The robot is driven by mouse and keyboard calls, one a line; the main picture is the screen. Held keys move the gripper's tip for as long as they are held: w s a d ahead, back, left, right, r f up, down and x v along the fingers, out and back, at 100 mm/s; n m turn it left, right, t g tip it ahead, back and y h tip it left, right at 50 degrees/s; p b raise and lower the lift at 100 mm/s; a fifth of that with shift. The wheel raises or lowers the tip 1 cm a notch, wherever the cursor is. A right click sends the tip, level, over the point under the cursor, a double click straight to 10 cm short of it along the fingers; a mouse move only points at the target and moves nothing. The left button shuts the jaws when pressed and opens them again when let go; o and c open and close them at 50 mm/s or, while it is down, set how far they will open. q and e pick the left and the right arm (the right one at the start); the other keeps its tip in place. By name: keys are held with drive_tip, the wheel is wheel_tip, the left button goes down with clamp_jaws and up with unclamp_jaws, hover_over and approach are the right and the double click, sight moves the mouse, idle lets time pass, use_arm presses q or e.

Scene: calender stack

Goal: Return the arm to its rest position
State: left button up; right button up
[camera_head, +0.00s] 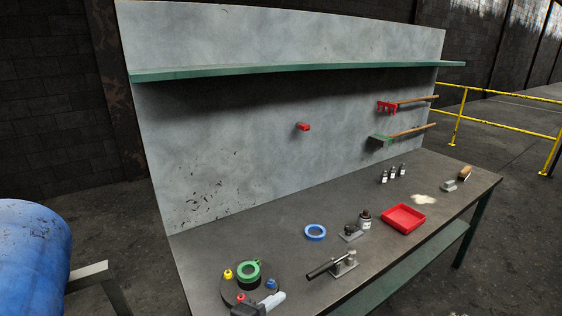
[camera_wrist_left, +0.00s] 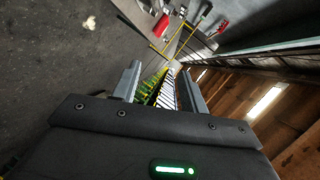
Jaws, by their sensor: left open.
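My left gripper (camera_wrist_left: 160,88) shows in the left wrist view with its two grey fingers spread wide. Nothing is held between them; only distant yellow and green structure shows in the gap. The view is tilted, with a roof on the right side. In the head view, no left arm is clearly seen. A light grey piece (camera_head: 270,301) lies at the bottom edge; I cannot tell what it is. My right gripper is in neither view.
The dark workbench (camera_head: 270,233) holds a round dark base with a green ring (camera_head: 248,272), a blue ring (camera_head: 315,232), a black-handled clamp (camera_head: 343,263), a red tray (camera_head: 403,219) and small bottles (camera_head: 393,172). A blue barrel (camera_head: 32,258) stands left. A green shelf (camera_head: 290,69) runs above.

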use_arm(q)
drive_tip(key=s+a+f+n+g+y, duration=0.3)
drive_tip(key=s+a+f+n+y, duration=0.4)
drive_tip(key=a+f+n, duration=0.6)
drive_tip(key=s+a+f+n+g+y, duration=0.1)
drive_tip(key=s+a+f+n+g, duration=0.15)
drive_tip(key=s+a+n, duration=0.35)
drive_tip(key=s+a+f+n+g+y, duration=0.15)
drive_tip(key=s+a+f, duration=0.3)
drive_tip(key=s, duration=0.45)
wheel_tip(320, 180, down, 33)
drive_tip(key=g+b, duration=0.2)
drive_tip(key=b, duration=0.8)
drive_tip(key=s+a+f+b, duration=0.1)
drive_tip(key=s+f+b, duration=0.2)
drive_tip(key=f, duration=0.6)
drive_tip(key=s+a+f+b, duration=0.2)
drive_tip(key=s+f+b, duration=0.1)
drive_tip(key=s+f, duration=0.5)
drive_tip(key=s+a+f+m+b, duration=0.1)
drive_tip(key=s+f+b, duration=0.2)
drive_tip(key=f, duration=0.6)
drive_tip(key=s, duration=0.2)
drive_tip(key=shift+s+a+f+g, duration=0.15)
drive_tip(key=shift+s+f+g, duration=0.2)
drive_tip(key=shift+g, duration=0.05)
